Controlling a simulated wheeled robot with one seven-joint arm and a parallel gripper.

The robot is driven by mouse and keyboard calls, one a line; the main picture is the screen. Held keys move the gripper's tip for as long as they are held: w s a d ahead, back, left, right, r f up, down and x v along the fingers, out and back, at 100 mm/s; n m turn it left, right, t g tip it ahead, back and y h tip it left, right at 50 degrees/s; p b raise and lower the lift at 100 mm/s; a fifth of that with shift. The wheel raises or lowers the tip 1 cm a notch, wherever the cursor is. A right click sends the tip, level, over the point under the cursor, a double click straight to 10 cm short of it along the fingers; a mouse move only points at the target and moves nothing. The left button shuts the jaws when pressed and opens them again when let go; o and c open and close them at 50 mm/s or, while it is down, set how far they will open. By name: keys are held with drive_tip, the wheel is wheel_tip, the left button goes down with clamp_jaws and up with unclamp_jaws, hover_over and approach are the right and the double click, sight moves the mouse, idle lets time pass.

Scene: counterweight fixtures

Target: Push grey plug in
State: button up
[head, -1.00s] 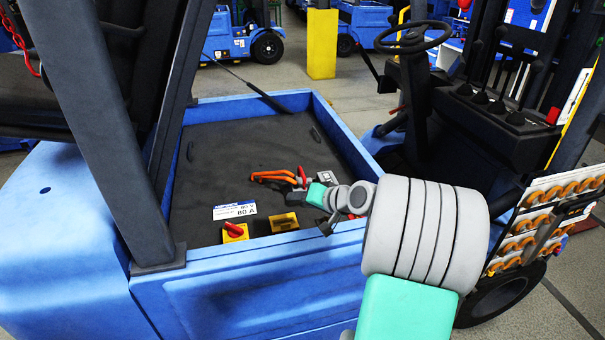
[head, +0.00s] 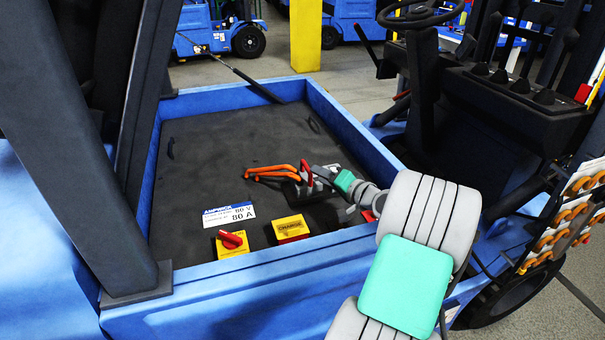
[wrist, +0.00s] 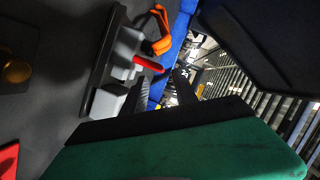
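The grey plug (wrist: 125,52) shows in the wrist view at upper left, against a dark plate, with a red bar and an orange cable by it. In the head view the red part and orange cables (head: 270,173) lie on the dark deck of the blue truck; my gripper (head: 318,172) is right beside them and partly hides the plug. In the wrist view my gripper's two dark fingers (wrist: 162,88) stand apart, with nothing seen between them. The plug lies to their left. I cannot tell whether a finger touches it, or how deep the plug sits.
A red knob on a yellow plate (head: 232,242), a yellow charge box (head: 290,229) and a white label (head: 229,214) lie on the deck's near side. A blue rim (head: 350,125) borders the deck. A dark post (head: 85,150) stands left. The deck's far middle is clear.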

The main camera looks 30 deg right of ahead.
sight(307, 167)
drive_tip(key=p+x, duration=0.1)
drive_tip(key=x, duration=0.6)
drive_tip(key=shift+w, duration=0.25)
clamp_jaws()
drive_tip(key=shift+a+f, duration=0.1)
idle(1.0)
